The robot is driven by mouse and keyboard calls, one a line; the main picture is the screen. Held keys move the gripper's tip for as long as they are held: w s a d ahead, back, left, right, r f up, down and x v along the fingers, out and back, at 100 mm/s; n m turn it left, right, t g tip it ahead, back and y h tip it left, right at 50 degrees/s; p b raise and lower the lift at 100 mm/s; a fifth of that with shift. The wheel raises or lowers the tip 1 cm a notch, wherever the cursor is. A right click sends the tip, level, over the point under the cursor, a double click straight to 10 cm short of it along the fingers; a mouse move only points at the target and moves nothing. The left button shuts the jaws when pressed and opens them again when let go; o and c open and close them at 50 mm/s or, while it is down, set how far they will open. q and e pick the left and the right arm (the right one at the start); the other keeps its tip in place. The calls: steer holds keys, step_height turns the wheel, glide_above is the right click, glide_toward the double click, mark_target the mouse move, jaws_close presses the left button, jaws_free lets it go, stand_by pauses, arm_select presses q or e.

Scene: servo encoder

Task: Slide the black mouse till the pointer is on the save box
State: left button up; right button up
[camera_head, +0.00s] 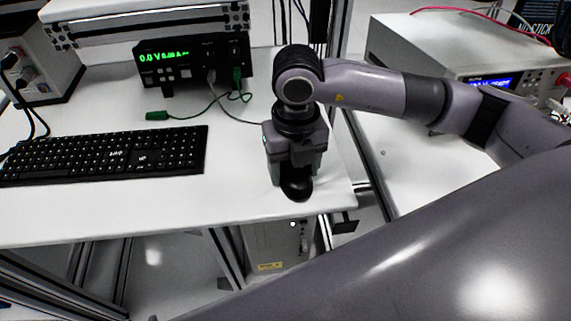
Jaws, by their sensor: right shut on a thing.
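The black mouse (296,190) lies on the white table near its front right corner. My right gripper (294,172) points down over it and is shut on it; the gripper body hides most of the mouse, and only its rounded near end shows. My right arm comes in from the right. My left gripper is not in view. No screen with the pointer or the save box is in view.
A black keyboard (105,155) lies to the left on the white table (235,205). A power supply with a green display (193,62) stands behind, with a green clip (158,116) and leads before it. The table's front and right edges are close to the mouse; bare table lies between keyboard and mouse.

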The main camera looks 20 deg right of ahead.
mark_target(314, 180)
steer(key=shift+s+d, duration=0.5)
steer(key=shift+d, duration=0.35)
steer(key=shift+s+d, duration=0.45)
steer(key=shift+d, duration=0.4)
steer(key=o, duration=1.1)
steer(key=shift+o, duration=0.2)
step_height(314, 180, up, 7)
